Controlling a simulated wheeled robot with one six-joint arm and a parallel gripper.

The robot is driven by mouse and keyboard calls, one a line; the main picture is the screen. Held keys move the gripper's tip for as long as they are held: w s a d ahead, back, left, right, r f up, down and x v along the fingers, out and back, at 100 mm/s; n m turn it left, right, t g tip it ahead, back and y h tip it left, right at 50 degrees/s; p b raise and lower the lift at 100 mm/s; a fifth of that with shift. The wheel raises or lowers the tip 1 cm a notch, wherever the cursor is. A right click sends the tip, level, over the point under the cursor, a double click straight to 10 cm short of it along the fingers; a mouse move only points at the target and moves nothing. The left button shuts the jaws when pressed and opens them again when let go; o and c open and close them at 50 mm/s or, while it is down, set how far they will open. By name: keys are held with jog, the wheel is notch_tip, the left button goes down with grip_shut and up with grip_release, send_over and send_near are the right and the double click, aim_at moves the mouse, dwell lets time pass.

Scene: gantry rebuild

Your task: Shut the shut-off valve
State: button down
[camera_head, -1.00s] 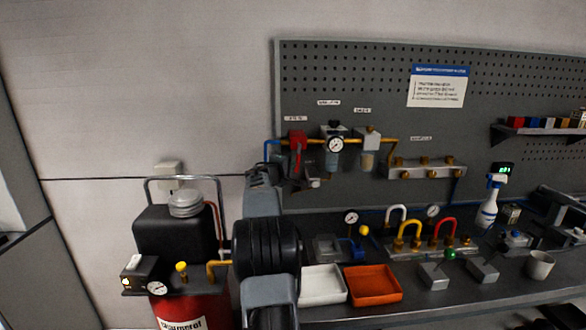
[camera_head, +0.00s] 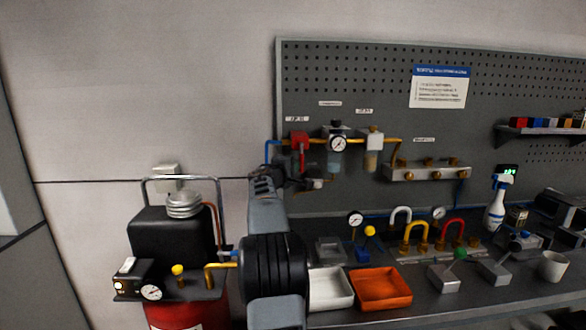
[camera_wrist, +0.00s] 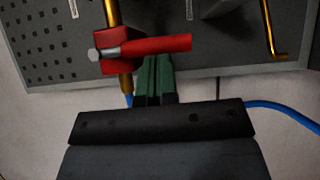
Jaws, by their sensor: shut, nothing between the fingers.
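The shut-off valve (camera_head: 299,150) is red and sits at the left end of the brass pipe on the pegboard. In the wrist view its red lever (camera_wrist: 155,48) lies crosswise to the brass pipe, with a grey pivot bolt at its left. My gripper (camera_wrist: 157,62) is shut, its green fingers together and empty. The fingertips are at the lever's lower edge in the wrist view, close to it or touching; I cannot tell which. In the head view my arm hides most of the gripper, just below the valve.
A regulator with a gauge (camera_head: 338,144) and a filter unit (camera_head: 372,148) are right of the valve on the same pipe. A blue hose (camera_wrist: 283,113) runs nearby. Below are a white tray (camera_head: 330,303), an orange tray (camera_head: 381,304) and the compressor (camera_head: 173,236).

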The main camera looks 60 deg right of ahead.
jog(key=w+a+b, duration=0.1)
jog(key=a+b, duration=0.2)
jog(key=a, duration=1)
jog(key=shift+w+b, duration=0.25)
jog(key=shift+b, duration=0.1)
jog(key=s+a+f+y+p, duration=0.3)
jog(key=s+a+f+y, duration=0.2)
jog(key=a, duration=0.9)
jog(key=s+a+f+m+t+y+p, duration=0.1)
jog(key=s+a+f+y+p, duration=0.2)
jog(key=a+f+y, duration=0.4)
jog(key=s+a+f+y+p, duration=0.3)
jog(key=s+a+f+y, duration=0.3)
jog(key=a, duration=1.4)
jog(key=shift+s+a+t, duration=0.3)
jog(key=shift+s, duration=0.05)
jog(key=shift+d, duration=0.15)
